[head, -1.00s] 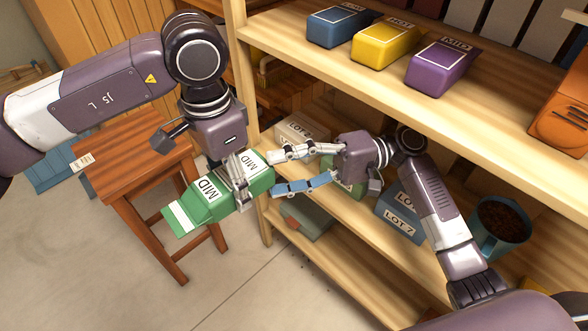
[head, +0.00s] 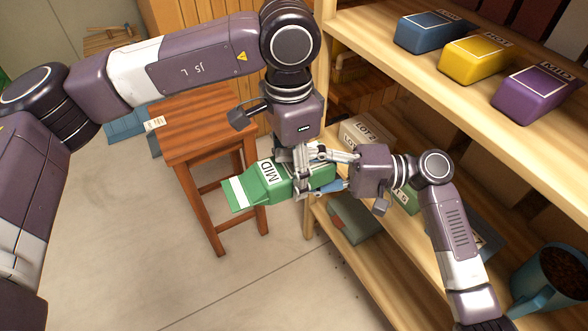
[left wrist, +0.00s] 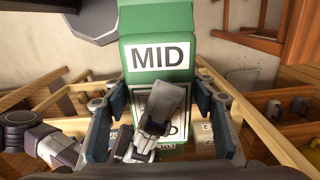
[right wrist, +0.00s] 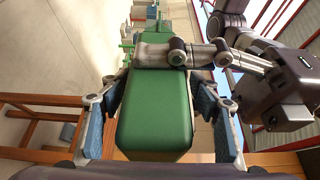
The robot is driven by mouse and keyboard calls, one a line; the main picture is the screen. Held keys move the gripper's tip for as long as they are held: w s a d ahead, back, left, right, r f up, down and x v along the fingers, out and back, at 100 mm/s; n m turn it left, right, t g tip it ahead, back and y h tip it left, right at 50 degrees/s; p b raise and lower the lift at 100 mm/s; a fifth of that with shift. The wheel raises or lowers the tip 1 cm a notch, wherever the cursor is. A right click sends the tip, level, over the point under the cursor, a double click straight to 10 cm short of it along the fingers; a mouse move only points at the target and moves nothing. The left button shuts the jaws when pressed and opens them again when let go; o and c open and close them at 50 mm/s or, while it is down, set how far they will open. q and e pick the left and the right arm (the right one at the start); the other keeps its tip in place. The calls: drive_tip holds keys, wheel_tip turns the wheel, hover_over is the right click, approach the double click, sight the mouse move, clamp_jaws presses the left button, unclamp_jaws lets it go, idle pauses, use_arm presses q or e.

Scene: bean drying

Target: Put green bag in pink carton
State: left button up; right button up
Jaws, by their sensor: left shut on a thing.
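The green bag (head: 250,194), labelled MID, is held in the air between the stool and the shelf. My left gripper (head: 303,180) comes down from above and is shut on its right part. In the left wrist view the bag (left wrist: 157,22) lies between the blue-padded fingers. My right gripper (head: 335,171) is at the bag's right end. In the right wrist view its fingers stand on either side of the bag (right wrist: 155,108), with a clear gap on the right side. I see no pink carton in the current views.
A wooden stool (head: 200,118) stands behind the bag. The shelf's upper board (head: 400,75) carries blue (head: 430,33), yellow (head: 475,58) and purple (head: 535,90) bags. The lower level holds a LOT 2 carton (head: 362,130) and a blue pot of beans (head: 550,285).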

drive_tip(key=c, duration=1)
drive_tip(key=o, duration=1.2)
drive_tip(key=shift+d, duration=0.15)
